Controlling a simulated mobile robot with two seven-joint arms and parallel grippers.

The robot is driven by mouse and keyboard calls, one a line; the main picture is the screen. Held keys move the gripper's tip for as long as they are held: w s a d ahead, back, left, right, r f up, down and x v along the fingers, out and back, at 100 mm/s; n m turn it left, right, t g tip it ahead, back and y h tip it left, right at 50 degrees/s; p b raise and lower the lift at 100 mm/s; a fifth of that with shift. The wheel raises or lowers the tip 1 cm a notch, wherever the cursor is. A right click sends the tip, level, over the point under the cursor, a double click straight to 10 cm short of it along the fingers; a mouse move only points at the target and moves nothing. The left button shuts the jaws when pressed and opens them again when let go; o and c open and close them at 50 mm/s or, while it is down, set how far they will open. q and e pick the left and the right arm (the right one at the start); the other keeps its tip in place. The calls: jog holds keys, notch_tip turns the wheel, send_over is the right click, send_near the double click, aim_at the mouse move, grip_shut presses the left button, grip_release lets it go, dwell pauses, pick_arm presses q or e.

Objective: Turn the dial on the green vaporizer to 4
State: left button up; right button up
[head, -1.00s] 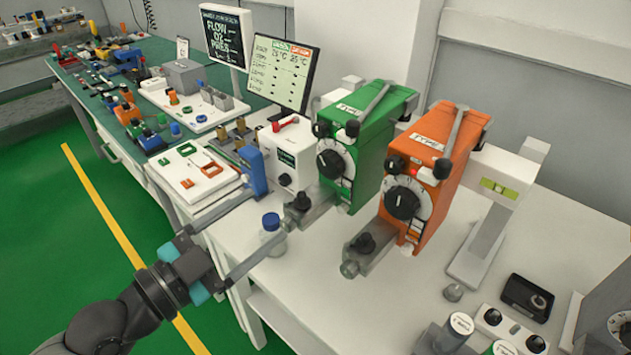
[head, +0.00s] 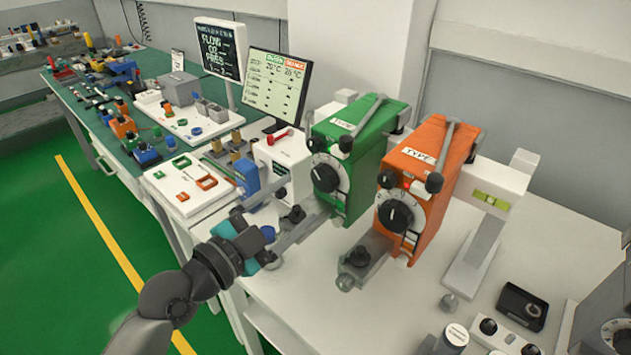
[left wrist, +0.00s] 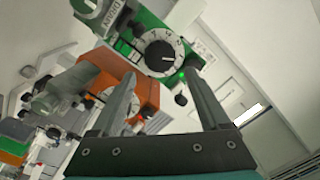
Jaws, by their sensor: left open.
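The green vaporizer (head: 362,132) stands on the white bench, left of the orange vaporizer (head: 432,165). Its black dial (head: 325,178) is on the front and faces my left gripper. The dial also shows in the left wrist view (left wrist: 162,57), with a numbered white ring; I cannot read its setting surely. My left gripper (head: 302,200) is open and empty, in front of and slightly below the dial, apparently short of it. In the left wrist view, its two fingers (left wrist: 161,76) point toward the dial, one on each side in the picture. My right gripper is not in view.
A grey fitting with a black knob (head: 358,256) juts from the orange vaporizer. A white box (head: 283,160) stands left of the green vaporizer.

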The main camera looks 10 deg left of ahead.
aim_at(322, 181)
pick_arm(q)
jog(key=shift+x, duration=3.2)
jog(key=c, duration=1.1)
